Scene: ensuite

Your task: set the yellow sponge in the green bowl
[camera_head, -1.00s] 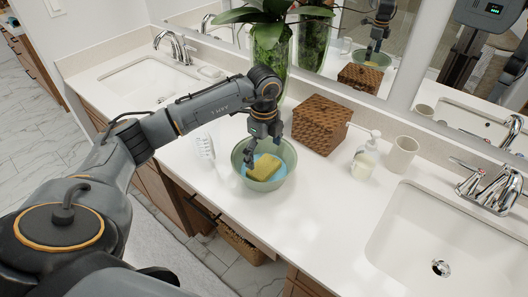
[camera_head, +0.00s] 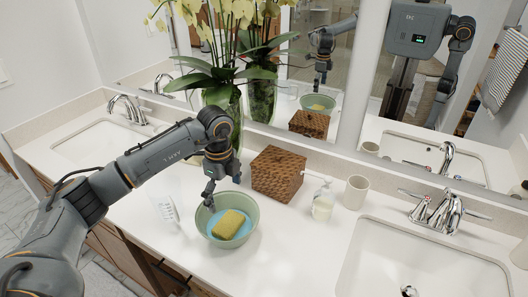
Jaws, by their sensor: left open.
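The yellow sponge (camera_head: 229,223) lies in the green bowl (camera_head: 251,220), on something light blue inside it. The bowl stands upright on the white counter. My left gripper (camera_head: 209,200) points down at the bowl's back left rim, just up and left of the sponge. It is open and holds nothing, and the sponge appears apart from it. Whether a fingertip touches the rim I cannot tell. My right gripper is not seen directly.
A brown woven box (camera_head: 277,175) stands close behind the bowl. A soap bottle (camera_head: 323,201) and a cup (camera_head: 356,191) are to the right, before a sink (camera_head: 420,262). A white brush (camera_head: 166,207) lies left. A plant vase (camera_head: 222,98) stands behind my arm.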

